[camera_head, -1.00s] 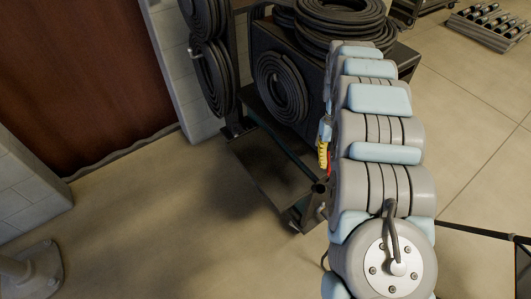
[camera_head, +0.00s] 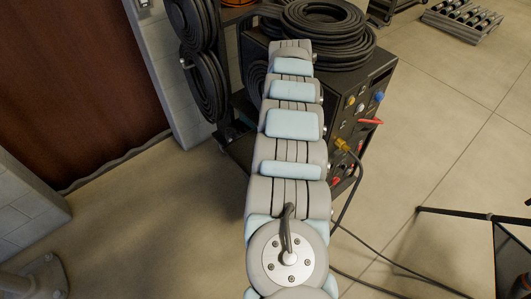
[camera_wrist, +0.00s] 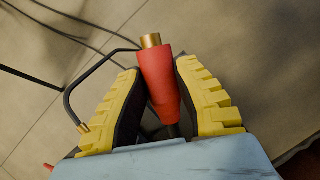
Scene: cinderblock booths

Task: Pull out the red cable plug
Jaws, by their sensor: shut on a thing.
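The red cable plug (camera_wrist: 160,80) shows in the wrist view as a red tapered body with a bare brass tip. My gripper (camera_wrist: 158,68) has its two yellow ribbed fingers shut on the plug's sides. The brass tip sticks out past the fingers, over the floor, and touches no socket there. The plug's dark rear end runs down between the fingers. In the head view my arm hides the gripper and the held plug.
The black cabinet (camera_head: 388,75) carries coiled hoses (camera_head: 315,30) on top. A brass connector (camera_head: 343,144) with a black cable and a red piece (camera_head: 370,121) stick out of its panel. A thin black stand (camera_head: 465,214) is at right.

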